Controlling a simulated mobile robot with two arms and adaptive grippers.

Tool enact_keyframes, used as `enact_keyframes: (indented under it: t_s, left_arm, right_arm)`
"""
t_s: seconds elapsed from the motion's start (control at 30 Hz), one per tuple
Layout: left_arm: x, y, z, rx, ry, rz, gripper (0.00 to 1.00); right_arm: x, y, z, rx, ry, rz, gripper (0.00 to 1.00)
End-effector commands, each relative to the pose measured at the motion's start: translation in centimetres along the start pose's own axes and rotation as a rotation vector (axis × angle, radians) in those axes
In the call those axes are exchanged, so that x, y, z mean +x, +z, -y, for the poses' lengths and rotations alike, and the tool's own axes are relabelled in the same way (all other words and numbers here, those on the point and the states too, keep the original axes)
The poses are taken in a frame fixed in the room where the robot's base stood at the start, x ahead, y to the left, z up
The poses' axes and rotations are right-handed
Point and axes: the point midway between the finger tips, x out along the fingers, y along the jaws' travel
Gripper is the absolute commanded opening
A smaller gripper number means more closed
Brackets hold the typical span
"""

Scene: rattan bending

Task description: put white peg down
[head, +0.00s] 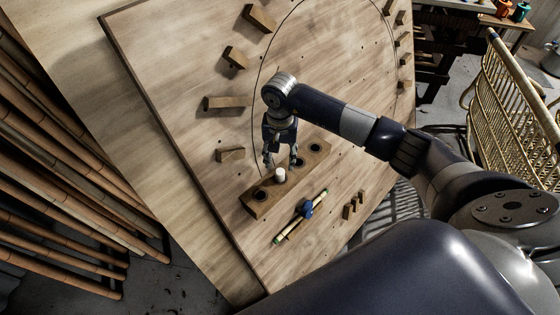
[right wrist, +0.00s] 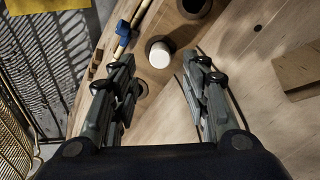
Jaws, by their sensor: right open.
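The white peg (head: 280,175) stands upright in a wooden block with holes (head: 262,207), in the middle of its row. It also shows in the right wrist view (right wrist: 160,56), with a dark hole rim around it. How deep it sits is hard to tell. My right gripper (head: 281,162) is over the block, just above and behind the peg. In the right wrist view its two fingers (right wrist: 160,80) are spread apart with nothing between the tips, and the peg is ahead of them. Other holes in the block show empty. My left gripper is out of view.
The block lies on a large wooden board (head: 170,60). A yellow-green stick with a blue clip (head: 306,208) lies beside the block. Small wooden pegs (head: 350,208) and several wedge blocks (head: 228,102) stand around.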

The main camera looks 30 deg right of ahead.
Motion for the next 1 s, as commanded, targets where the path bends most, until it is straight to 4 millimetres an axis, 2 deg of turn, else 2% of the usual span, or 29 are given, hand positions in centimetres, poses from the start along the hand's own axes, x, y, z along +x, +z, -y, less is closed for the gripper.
enact_keyframes:
  t_s: [0.03,0.1,0.3,0.93,1.0]
  left_arm:
    - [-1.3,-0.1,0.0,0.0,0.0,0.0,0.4]
    - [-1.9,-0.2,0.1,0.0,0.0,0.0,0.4]
    - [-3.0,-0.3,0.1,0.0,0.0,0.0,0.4]
    - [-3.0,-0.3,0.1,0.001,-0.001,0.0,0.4]
    - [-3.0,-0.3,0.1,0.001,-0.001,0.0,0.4]
  right_arm:
    - [-1.9,-0.1,0.0,-0.002,-0.002,-0.003,0.43]
    - [-3.2,-0.1,0.0,-0.001,0.0,-0.003,0.43]
    - [-5.6,0.0,0.0,-0.002,0.0,0.0,0.43]
    - [-6.0,0.1,0.0,-0.001,-0.001,0.002,0.43]
    - [-5.8,0.4,0.5,0.002,-0.018,0.01,0.43]
